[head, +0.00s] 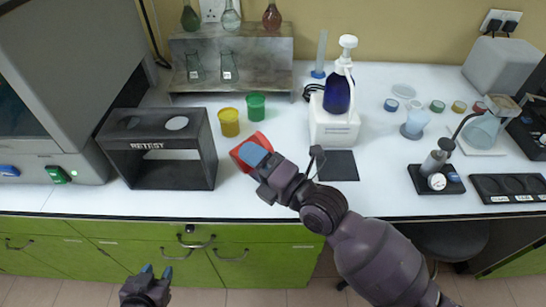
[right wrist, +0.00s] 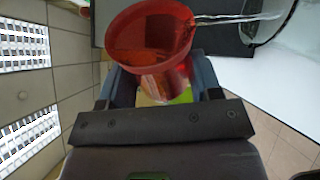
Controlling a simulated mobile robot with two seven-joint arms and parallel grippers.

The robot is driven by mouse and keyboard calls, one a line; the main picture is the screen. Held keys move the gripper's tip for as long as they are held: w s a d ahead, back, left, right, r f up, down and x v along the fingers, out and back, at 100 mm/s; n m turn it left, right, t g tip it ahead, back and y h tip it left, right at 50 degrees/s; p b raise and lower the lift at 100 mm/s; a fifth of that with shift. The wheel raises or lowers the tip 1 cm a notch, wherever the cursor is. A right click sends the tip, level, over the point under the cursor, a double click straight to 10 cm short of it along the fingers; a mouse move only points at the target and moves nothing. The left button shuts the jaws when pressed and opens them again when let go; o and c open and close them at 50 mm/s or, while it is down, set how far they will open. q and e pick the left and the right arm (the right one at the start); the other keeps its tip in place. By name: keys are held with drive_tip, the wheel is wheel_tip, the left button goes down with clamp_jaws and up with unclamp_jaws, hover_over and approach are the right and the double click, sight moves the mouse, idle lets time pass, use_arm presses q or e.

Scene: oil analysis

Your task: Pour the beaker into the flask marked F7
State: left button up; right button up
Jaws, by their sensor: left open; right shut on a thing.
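My right gripper (head: 254,156) is shut on a red beaker (head: 246,144), above the worktop just right of the RETEST box. In the right wrist view the red beaker (right wrist: 150,35) is tilted, with orange-red inside. A thin clear streak (right wrist: 240,18) runs from its rim to the right; I cannot tell whether it is liquid or glass. My left gripper (head: 150,275) is open and empty, low in front of the green cabinets. Two clear flasks with labels, a left one (head: 195,67) and a right one (head: 228,67), stand under the metal shelf; their labels are unreadable, so I cannot identify F7.
The black RETEST box (head: 128,160) has round top openings. A yellow cup (head: 229,122) and green cup (head: 256,106) stand behind the beaker. Flasks stand on the metal shelf (head: 250,30). A blue pump bottle (head: 338,95) stands right.

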drive_tip(key=shift+f, duration=0.1)
drive_tip(key=shift+w+d+r+m+t, duration=0.15)
drive_tip(key=shift+r+m+t, duration=0.1)
drive_tip(key=shift+m, duration=0.5)
drive_tip(key=shift+w+d+r+m+t, duration=0.1)
drive_tip(key=shift+r+m+t, duration=0.15)
drive_tip(key=shift+m, duration=0.5)
idle(0.3)
drive_tip(key=shift+s+a+f+n+g, duration=0.15)
drive_tip(key=shift+f+n, duration=0.1)
drive_tip(key=shift+n, duration=0.25)
drive_tip(key=shift+s+a+f+n+g, duration=0.1)
drive_tip(key=shift+f+n+g, duration=0.1)
drive_tip(key=shift+n, duration=0.3)
drive_tip(key=shift+a+r+n+p, duration=0.1)
drive_tip(key=shift+r+n+p, duration=0.3)
drive_tip(key=shift+n, duration=0.6)
drive_tip(key=shift+s+n+g, duration=0.1)
drive_tip(key=shift+n+g, duration=0.15)
drive_tip(key=shift+n, duration=0.15)
drive_tip(key=shift+f+h, duration=0.1)
drive_tip(key=shift+h, duration=0.2)
drive_tip(key=shift+f+n, duration=0.15)
drive_tip(key=shift+n, duration=0.15)
drive_tip(key=shift+p, duration=0.3)
